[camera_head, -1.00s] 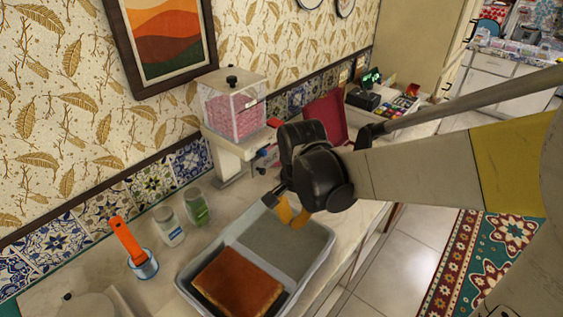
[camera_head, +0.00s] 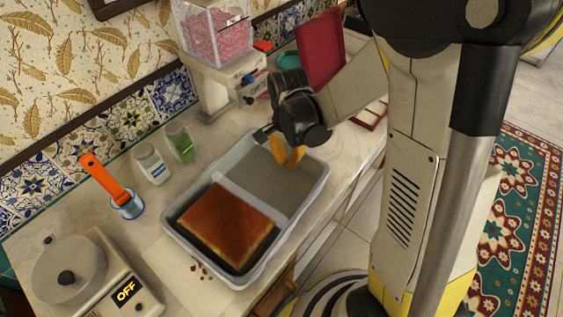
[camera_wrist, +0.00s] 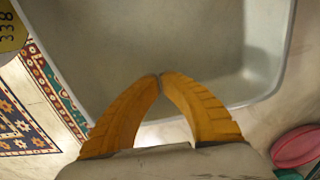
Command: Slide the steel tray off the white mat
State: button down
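The grey tray (camera_head: 172,208) lies on the counter with a divider across it. A brown cake slab (camera_head: 225,222) sits in its near compartment; the far compartment is empty. A pale flat patch, possibly the white mat (camera_head: 172,266), shows beside the tray's near left side; the tray hides any rest of it. My gripper (camera_head: 291,162) is over the tray's far end. In the wrist view, my gripper's yellow fingertips (camera_wrist: 160,77) meet over the tray's (camera_wrist: 165,40) empty compartment, with nothing visible between them. Whether they touch the tray I cannot tell.
Two jars (camera_head: 151,163) and an orange-handled tool in a cup (camera_head: 127,205) stand left of the tray. A scale (camera_head: 90,275) stands at the near left, and a pink-filled dispenser (camera_head: 215,45) behind. Dark crumbs lie by the tray's near edge. The counter's front edge is close.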

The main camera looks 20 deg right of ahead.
jog(key=shift+w+d, duration=0.5)
jog(key=shift+d, duration=0.3)
jog(key=w+d, duration=0.2)
jog(key=d, duration=0.1)
jog(key=w+d, duration=0.2)
jog(key=d, duration=0.2)
jog(key=w+d, duration=0.2)
jog(key=d, duration=0.1)
jog(key=shift+w+d, duration=0.2)
jog(key=shift+d, duration=0.05)
jog(key=shift+b, duration=0.3)
